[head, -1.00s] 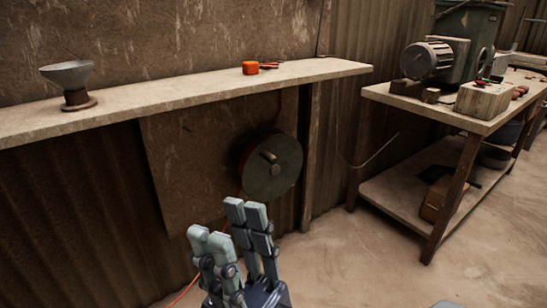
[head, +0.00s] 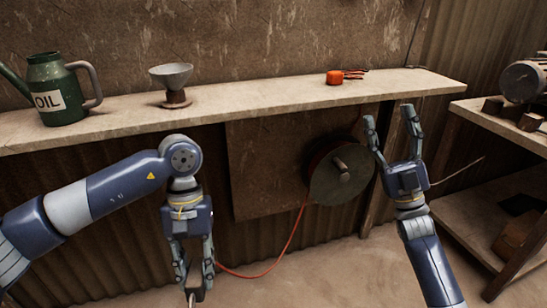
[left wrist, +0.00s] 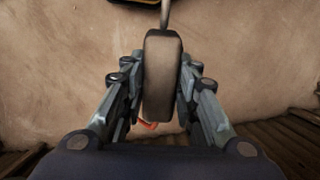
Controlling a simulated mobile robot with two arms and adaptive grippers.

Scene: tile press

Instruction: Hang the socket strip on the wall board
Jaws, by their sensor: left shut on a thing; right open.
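My left gripper (head: 193,284) hangs fingers down in front of the corrugated wall, shut on a long grey-brown piece (left wrist: 162,75) with rounded edges. A thin grey rod leads from this piece to a dark, yellow-edged thing (left wrist: 137,2) cut off by the picture's top edge. I cannot tell whether either is the socket strip. The brown wall board (head: 262,165) is below the shelf, right of my left gripper. A round cable reel (head: 342,174) is in front of its right part. My right gripper (head: 392,112) is open and empty, fingers up, right of the reel.
An orange cable (head: 290,245) runs from the reel down behind my left gripper. The shelf (head: 235,103) above bears an oil can (head: 58,90), a grey funnel-like cup (head: 172,78) and an orange-red tool (head: 335,77). A workbench (head: 500,116) stands at the right.

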